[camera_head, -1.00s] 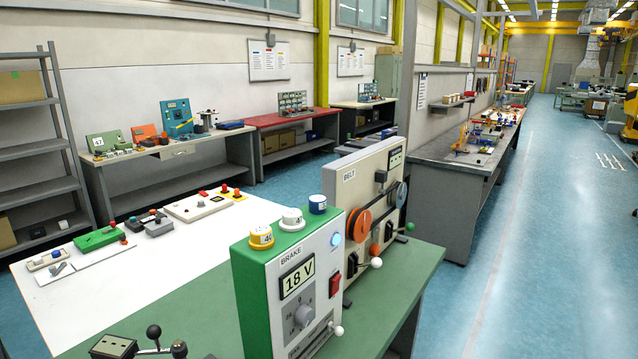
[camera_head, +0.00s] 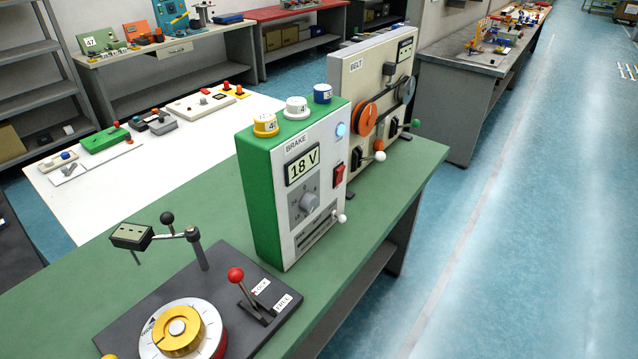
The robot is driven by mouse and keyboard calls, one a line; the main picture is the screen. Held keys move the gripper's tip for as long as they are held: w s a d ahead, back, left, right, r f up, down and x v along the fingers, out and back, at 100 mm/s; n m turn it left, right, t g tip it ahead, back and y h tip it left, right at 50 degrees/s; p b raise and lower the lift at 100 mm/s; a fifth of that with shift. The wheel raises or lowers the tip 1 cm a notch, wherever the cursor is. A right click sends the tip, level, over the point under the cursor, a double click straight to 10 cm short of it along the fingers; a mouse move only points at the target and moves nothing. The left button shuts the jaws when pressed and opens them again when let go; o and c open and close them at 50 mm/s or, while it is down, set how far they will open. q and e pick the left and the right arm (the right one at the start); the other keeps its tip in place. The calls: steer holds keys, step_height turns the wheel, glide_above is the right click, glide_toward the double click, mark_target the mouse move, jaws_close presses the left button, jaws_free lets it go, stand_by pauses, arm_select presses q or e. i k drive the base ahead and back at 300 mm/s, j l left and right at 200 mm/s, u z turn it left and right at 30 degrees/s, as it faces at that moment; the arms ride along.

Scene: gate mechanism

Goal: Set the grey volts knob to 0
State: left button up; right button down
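The grey volts knob (camera_head: 309,203) sits on the white front face of the green and white BRAKE box (camera_head: 262,190), below its display (camera_head: 302,167), which reads 18 V. The small scale marks around the knob are too fine to read. A red rocker switch (camera_head: 339,175) and a lit blue lamp (camera_head: 341,129) are to the right of the knob and display. A slot with a white-tipped lever (camera_head: 340,218) lies below the knob. Neither of my grippers shows in the head view.
The BELT panel (camera_head: 345,85) stands behind the BRAKE box. In front is a dark plate (camera_head: 225,285) with a yellow dial (camera_head: 178,328), a red-knobbed lever (camera_head: 236,275) and a black-knobbed post. The green tabletop (camera_head: 400,185) is clear at right; blue floor lies beyond.

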mark_target(309, 202)
steer(key=u, duration=0.65)
steer(key=i+l+u, duration=0.1)
steer(key=l+u, duration=0.75)
steer(key=u, duration=0.15)
steer(key=l+u, duration=0.45)
